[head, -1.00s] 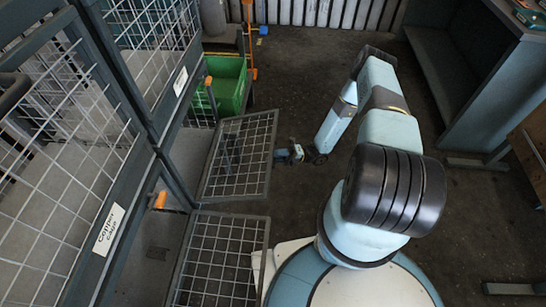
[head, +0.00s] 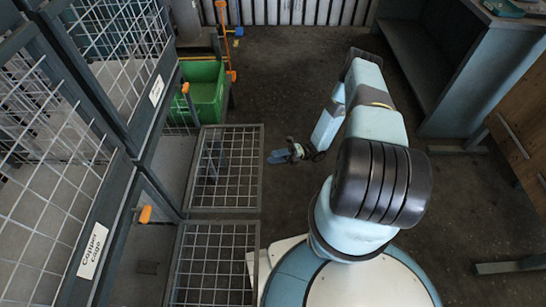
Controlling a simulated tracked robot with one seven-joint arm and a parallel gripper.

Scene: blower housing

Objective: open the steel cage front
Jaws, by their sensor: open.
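The cage frames stand at the left. The near one bears a label (head: 94,250) reading "Copper cage". The farther cage (head: 118,50) has a label (head: 157,90) too small to read, so I cannot confirm it is the steel one. Two mesh panels jut out to the right, low down: a far one (head: 225,168) and a near one (head: 215,262). Which cage each belongs to is unclear. Orange handles show at the far cage (head: 185,88) and near cage (head: 145,214). My gripper (head: 278,157) is open and empty, low, just right of the far panel and apart from it.
A green crate (head: 208,92) stands beyond the far panel, with an orange upright tool (head: 222,40) behind it. Dark floor (head: 300,80) is clear ahead.

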